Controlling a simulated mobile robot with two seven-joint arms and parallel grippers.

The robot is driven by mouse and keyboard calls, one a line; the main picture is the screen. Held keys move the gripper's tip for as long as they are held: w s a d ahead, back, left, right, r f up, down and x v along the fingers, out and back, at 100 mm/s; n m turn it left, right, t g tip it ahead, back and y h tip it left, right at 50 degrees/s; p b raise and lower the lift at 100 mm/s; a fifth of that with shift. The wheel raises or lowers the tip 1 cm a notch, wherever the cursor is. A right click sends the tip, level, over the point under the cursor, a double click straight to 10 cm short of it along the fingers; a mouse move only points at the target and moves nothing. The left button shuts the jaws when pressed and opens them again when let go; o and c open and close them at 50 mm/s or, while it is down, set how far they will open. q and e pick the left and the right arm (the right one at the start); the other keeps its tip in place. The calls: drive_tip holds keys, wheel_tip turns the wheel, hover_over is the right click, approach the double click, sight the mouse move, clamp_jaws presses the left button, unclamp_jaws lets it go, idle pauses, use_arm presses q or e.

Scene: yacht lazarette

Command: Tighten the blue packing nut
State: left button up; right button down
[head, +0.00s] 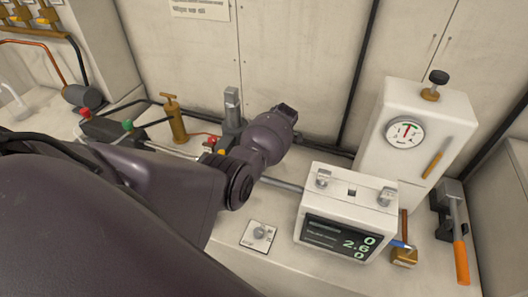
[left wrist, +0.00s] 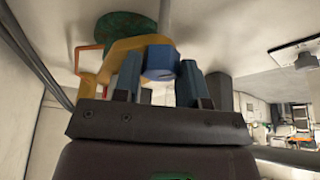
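The blue packing nut (left wrist: 160,62) shows close up in the left wrist view, on a pale shaft (left wrist: 165,14) that rises from it. A yellow valve body (left wrist: 130,50) lies beside it. My left gripper (left wrist: 161,78) has one finger on each side of the nut, with no clear gap at either side. In the head view my own arm covers the nut and the fingers. Only a bit of yellow fitting (head: 221,152) shows beside the arm. My right gripper is in neither view.
A white box with a digital display (head: 347,215) stands right of my arm. Behind it is a white cabinet with a gauge (head: 405,132). A brass pump (head: 175,118) and an orange-handled lever (head: 460,255) stand nearby. A green disc (left wrist: 125,28) is behind the valve.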

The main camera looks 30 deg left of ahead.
use_arm(q)
drive_tip(key=shift+c, duration=0.3)
drive_tip(key=shift+r, duration=0.1)
drive_tip(key=shift+m+t+p, duration=0.3)
drive_tip(key=shift+m+p, duration=0.35)
drive_tip(key=shift+m, duration=0.05)
drive_tip(key=o, duration=0.9)
drive_tip(key=v, duration=1)
drive_tip(key=shift+d+r+p, duration=0.25)
drive_tip(key=shift+p, duration=0.05)
